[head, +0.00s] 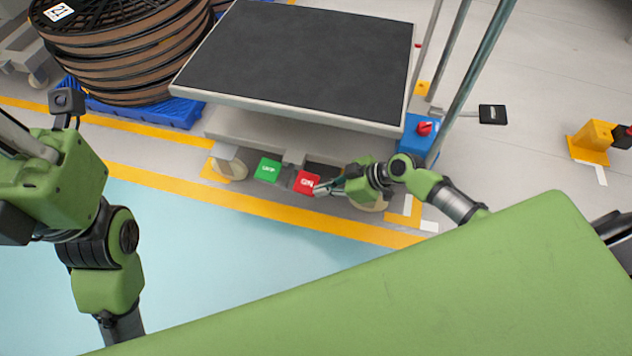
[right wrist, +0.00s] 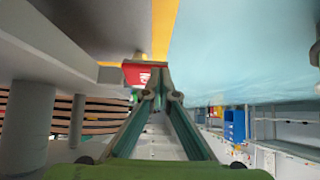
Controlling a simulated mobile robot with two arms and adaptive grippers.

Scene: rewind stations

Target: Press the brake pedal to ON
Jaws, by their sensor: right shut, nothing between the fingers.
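The red ON pedal (head: 306,182) sits low at the front edge of a wheeled cart, just right of the green OFF pedal (head: 267,169). My right gripper (head: 322,189) is shut and empty, its tips at the right side of the red pedal. In the right wrist view the closed fingertips (right wrist: 157,78) overlap the right part of the red pedal (right wrist: 138,73). I cannot tell whether they touch it. My left arm stands at the left of the head view, and its fingers are not visible.
The cart's dark top (head: 300,55) overhangs behind the pedals. A blue box with a red knob (head: 424,129) is by the cart's right corner. Stacked cable reels (head: 125,45) stand on a blue pallet (head: 180,112) at upper left. The blue floor (head: 230,255) in front is clear.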

